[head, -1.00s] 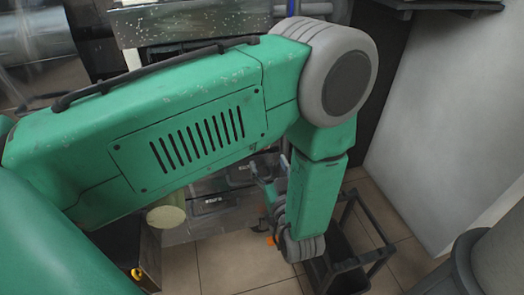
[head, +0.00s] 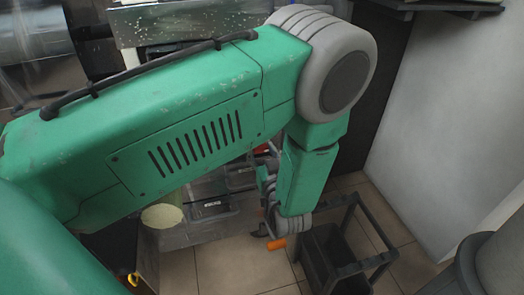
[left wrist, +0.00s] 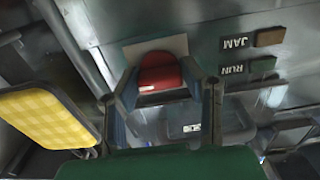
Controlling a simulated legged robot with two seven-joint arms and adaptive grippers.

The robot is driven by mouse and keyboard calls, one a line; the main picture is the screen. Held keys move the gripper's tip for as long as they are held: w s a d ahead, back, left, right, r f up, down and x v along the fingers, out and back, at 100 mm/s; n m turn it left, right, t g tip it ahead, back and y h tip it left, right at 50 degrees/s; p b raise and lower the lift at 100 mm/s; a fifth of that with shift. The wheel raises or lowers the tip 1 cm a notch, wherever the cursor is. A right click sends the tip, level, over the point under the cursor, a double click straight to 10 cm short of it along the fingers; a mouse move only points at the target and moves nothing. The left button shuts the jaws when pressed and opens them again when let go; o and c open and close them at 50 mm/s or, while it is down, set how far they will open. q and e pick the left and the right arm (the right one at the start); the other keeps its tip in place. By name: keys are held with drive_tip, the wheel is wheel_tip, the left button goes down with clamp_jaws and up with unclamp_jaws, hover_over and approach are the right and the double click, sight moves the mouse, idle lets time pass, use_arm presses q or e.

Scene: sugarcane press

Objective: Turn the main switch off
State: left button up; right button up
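In the left wrist view, a red rounded switch part (left wrist: 160,72) with a small white label sits in front of a pale plate (left wrist: 150,48) on a metal panel; I take it for the main switch. The two dark fingers of my left gripper (left wrist: 164,95) stand apart on either side of it. I cannot tell whether they touch it. In the head view my green arm hides most of the switch area, and only part of the left gripper (head: 266,180) shows beside the grey wrist. My right gripper is not in view.
JAM (left wrist: 240,42) and RUN (left wrist: 234,69) signs appear upside down on the panel. A yellow checked pad (left wrist: 50,112) is at left in the wrist view. An orange handle (head: 278,244) is below the wrist. A black cart (head: 330,262) stands on the tiled floor near a white wall.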

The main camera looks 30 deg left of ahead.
use_arm(q)
drive_tip(key=shift+n, duration=0.4)
drive_tip(key=n+p, duration=0.1)
drive_tip(key=n, duration=0.2)
drive_tip(key=shift+n+p, duration=0.3)
drive_tip(key=shift+p, duration=0.1)
drive_tip(key=n+p, duration=0.1)
drive_tip(key=n, duration=0.3)
drive_tip(key=shift+p, duration=0.35)
drive_tip(key=n+p, duration=0.2)
drive_tip(key=n, duration=0.3)
drive_tip(key=shift+n, duration=0.4)
drive_tip(key=shift+n+p, duration=0.85)
drive_tip(key=shift+n, duration=1.05)
drive_tip(key=shift+f, duration=0.1)
drive_tip(key=o, duration=1.1)
drive_tip(key=shift+o, duration=0.2)
